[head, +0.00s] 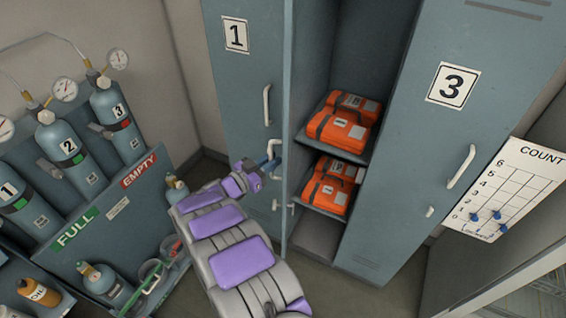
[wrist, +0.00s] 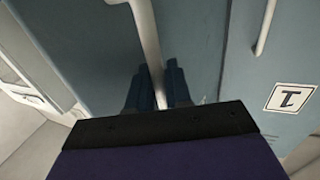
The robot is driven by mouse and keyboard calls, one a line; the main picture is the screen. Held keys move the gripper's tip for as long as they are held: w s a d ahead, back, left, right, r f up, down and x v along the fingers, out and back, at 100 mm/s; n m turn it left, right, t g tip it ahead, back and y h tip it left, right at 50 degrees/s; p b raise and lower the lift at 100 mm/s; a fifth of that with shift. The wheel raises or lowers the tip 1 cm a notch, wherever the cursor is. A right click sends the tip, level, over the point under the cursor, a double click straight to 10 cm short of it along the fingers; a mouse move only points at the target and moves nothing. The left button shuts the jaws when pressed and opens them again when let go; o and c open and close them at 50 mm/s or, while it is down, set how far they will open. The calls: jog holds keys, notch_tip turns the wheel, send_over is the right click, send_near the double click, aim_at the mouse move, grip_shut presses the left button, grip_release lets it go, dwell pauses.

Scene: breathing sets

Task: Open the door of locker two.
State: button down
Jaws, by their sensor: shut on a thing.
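Locker two is the middle one; its inside shows. Its door (head: 288,110) stands swung out to the left, seen nearly edge-on in the head view, with its number out of sight. My gripper (head: 270,164) is at the outer side of this door. In the wrist view my gripper (wrist: 158,88) has its blue fingers on both sides of the pale door handle (wrist: 146,40) and is shut on it. In the head view the handle is mostly hidden by the fingers and the door edge.
Orange cases (head: 338,130) lie on shelves in locker two. Locker one (head: 235,90), left, and locker three (head: 430,140), right, are closed. Gas cylinders (head: 70,150) stand in a rack at left. A count board (head: 515,185) is at right.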

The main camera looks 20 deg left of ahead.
jog(key=a, duration=0.5)
jog(key=shift+s+a, duration=0.2)
jog(key=shift+a, duration=0.05)
jog(key=c, duration=1.2)
grip_release()
jog(key=shift+w+d, duration=0.1)
jog(key=shift+d, duration=0.1)
jog(key=shift+c, duration=0.2)
jog(key=a+v, duration=0.1)
jog(key=v, duration=1.7)
jog(key=shift+w, duration=0.2)
